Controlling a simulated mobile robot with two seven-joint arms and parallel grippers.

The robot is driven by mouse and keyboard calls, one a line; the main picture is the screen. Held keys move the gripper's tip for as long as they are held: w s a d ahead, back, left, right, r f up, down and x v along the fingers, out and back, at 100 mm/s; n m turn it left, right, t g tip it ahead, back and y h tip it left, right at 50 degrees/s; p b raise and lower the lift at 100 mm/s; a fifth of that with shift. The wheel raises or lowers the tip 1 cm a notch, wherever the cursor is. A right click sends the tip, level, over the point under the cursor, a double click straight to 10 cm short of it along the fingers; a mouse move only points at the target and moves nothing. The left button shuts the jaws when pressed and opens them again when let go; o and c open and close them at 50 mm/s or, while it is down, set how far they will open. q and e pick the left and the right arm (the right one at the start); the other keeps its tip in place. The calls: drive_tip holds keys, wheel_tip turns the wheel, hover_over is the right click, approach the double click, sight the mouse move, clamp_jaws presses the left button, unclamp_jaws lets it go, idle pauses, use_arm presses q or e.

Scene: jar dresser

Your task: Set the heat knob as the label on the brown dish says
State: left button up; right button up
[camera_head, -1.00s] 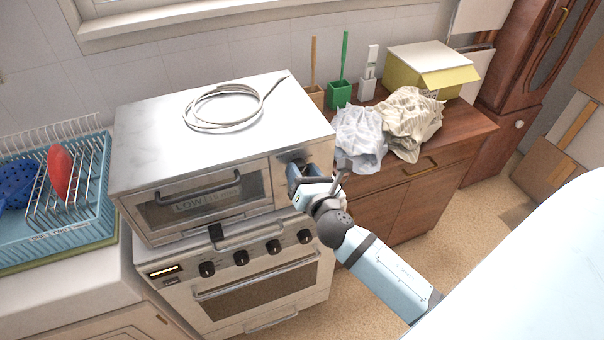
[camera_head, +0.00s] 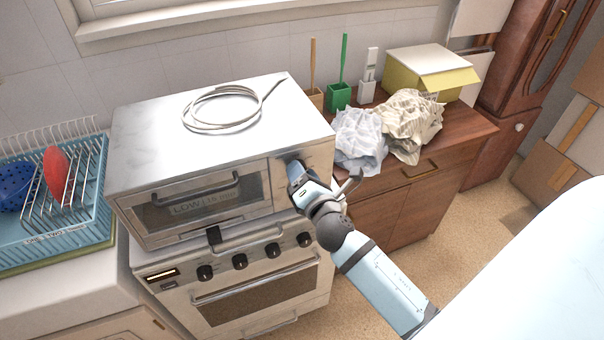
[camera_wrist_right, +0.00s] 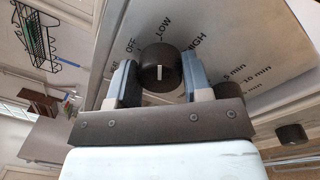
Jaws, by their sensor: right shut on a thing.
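The toaster oven (camera_head: 225,150) stands on top of a larger cooker. Behind its glass door a label (camera_head: 203,206) reads "LOW", followed by smaller text I cannot read surely. The dish behind it is hard to make out. My right gripper (camera_head: 296,170) is at the upper right of the oven front. In the right wrist view the dark heat knob (camera_wrist_right: 160,66) sits between the fingers of my right gripper (camera_wrist_right: 157,80), which is shut on it. The panel around it reads OFF, LOW and HIGH. The knob's white mark lines up roughly with LOW. My left gripper is not in view.
A second knob (camera_wrist_right: 292,134) shows beside minute markings in the wrist view. A coiled cable (camera_head: 225,108) lies on the oven. Crumpled cloths (camera_head: 410,125) lie on the wooden dresser (camera_head: 460,135). A blue dish rack (camera_head: 85,215) stands at left.

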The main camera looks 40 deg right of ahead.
drive_tip(key=o, duration=0.9)
drive_tip(key=shift+o, duration=0.2)
drive_tip(key=shift+s, duration=0.1)
drive_tip(key=b+v, duration=0.4)
drive_tip(key=v, duration=0.9)
drive_tip(key=shift+s, duration=0.35)
drive_tip(key=shift+a+f, duration=0.1)
